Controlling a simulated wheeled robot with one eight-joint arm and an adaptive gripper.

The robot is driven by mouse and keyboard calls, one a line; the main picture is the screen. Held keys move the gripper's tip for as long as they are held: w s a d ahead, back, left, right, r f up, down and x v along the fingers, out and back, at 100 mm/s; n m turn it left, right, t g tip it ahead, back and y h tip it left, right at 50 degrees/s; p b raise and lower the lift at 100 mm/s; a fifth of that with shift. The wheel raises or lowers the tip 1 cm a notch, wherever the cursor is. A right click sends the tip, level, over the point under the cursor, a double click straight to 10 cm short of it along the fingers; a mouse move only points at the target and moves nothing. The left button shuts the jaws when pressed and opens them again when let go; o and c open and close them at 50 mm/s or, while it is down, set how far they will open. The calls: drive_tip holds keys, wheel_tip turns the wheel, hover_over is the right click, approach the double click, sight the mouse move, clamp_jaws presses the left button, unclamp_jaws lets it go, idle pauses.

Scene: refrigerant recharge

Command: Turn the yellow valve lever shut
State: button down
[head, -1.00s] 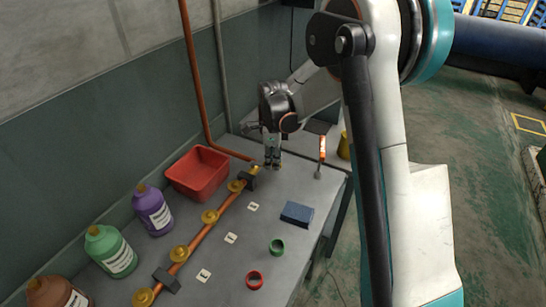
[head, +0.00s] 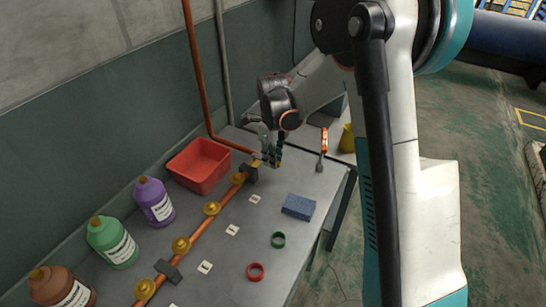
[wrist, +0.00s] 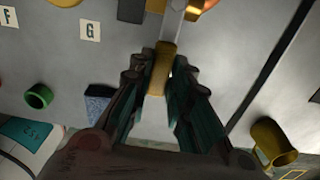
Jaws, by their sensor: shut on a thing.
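The yellow valve lever (wrist: 162,66) shows in the wrist view as a yellow-tipped bar with a pale shank running up from it. Its tip lies between the fingers of my gripper (wrist: 161,85), which are shut on it. In the head view my gripper (head: 272,157) points down at the far end of the copper pipe (head: 205,232), past a dark clamp block (head: 250,173). The fingers hide most of the lever there, so its exact angle to the pipe is hard to tell.
Several brass fittings (head: 211,208) line the pipe. A red bin (head: 199,166) and bottles (head: 153,202) stand along the wall. A blue sponge (head: 298,207), green ring (head: 278,240), red ring (head: 255,272), orange-handled tool (head: 323,146) and yellow mug (wrist: 274,142) are nearby.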

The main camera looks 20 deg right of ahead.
drive_tip(key=c, duration=1.5)
unclamp_jaws()
wheel_tip(320, 180, up, 12)
